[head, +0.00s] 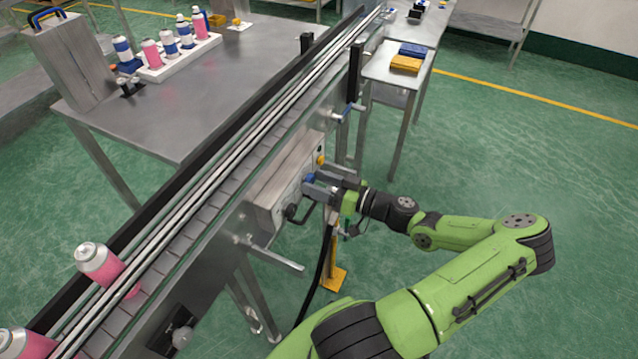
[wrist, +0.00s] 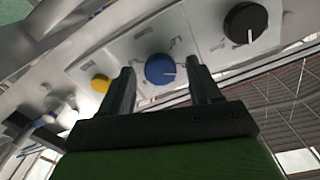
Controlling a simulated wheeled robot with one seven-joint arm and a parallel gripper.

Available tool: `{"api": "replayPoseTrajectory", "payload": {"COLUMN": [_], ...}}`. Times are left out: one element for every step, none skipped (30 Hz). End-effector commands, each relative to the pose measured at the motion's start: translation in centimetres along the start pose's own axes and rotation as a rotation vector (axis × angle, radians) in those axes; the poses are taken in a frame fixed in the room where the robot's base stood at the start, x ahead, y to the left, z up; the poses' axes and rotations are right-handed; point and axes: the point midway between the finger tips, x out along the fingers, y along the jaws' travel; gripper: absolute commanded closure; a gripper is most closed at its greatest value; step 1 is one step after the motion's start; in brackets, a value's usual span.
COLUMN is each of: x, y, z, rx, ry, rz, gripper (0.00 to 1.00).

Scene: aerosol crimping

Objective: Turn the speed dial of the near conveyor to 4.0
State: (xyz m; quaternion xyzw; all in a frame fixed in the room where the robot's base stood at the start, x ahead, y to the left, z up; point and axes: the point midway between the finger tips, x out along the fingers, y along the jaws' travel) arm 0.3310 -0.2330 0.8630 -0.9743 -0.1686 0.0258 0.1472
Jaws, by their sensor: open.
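The near conveyor (head: 185,222) runs diagonally through the head view, with a grey control box (head: 285,190) on its side. Printed scale marks are too blurred to read. My gripper (wrist: 160,82) is open, its two fingers on either side of the blue dial. I cannot tell whether they touch it. In the head view my gripper (head: 313,184) is at the box and partly covers the blue dial (head: 309,178).
A steel table (head: 190,95) holds a white tray of cans. A bracket (head: 275,255) sticks out below the box. A small table (head: 385,68) with blue and yellow items stands behind. Open green floor lies right.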

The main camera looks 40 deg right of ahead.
Motion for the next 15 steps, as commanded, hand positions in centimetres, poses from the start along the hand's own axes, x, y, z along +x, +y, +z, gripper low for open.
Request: {"api": "replayPoseTrajectory", "payload": {"x": [0.12, 0.14, 0.14, 0.13, 0.12, 0.12, 0.11, 0.11, 0.1, 0.1, 0.1, 0.09, 0.09, 0.09, 0.09], "y": [0.0, 0.01, 0.01, 0.01, 0.01, 0.01, 0.01, 0.01, 0.0, 0.0, 0.01, 0.0, 0.01, 0.0, 0.0], "z": [-0.02, -0.03, -0.04, -0.04, -0.04, -0.04, -0.05, -0.05, -0.04, -0.04, -0.04, -0.05, -0.05, -0.04, -0.04], "rx": [0.0, 0.0, 0.0, 0.0, 0.0, 0.0, 0.0, 0.0, 0.0, 0.0, 0.0, 0.0, 0.0, 0.0, 0.0], "ry": [0.0, 0.0, 0.0, 0.0, 0.0, 0.0, 0.0, 0.0, 0.0, 0.0, 0.0, 0.0, 0.0, 0.0, 0.0], "rz": [0.0, 0.001, 0.001, 0.001, 0.001, 0.001, 0.001, 0.001, 0.001, 0.001, 0.001, 0.0, 0.0, 0.0, 0.0], "gripper": [0.37, 0.37, 0.37, 0.37, 0.37, 0.37, 0.39, 0.43, 0.49, 0.54, 0.59, 0.65, 0.69, 0.74, 0.8]}}
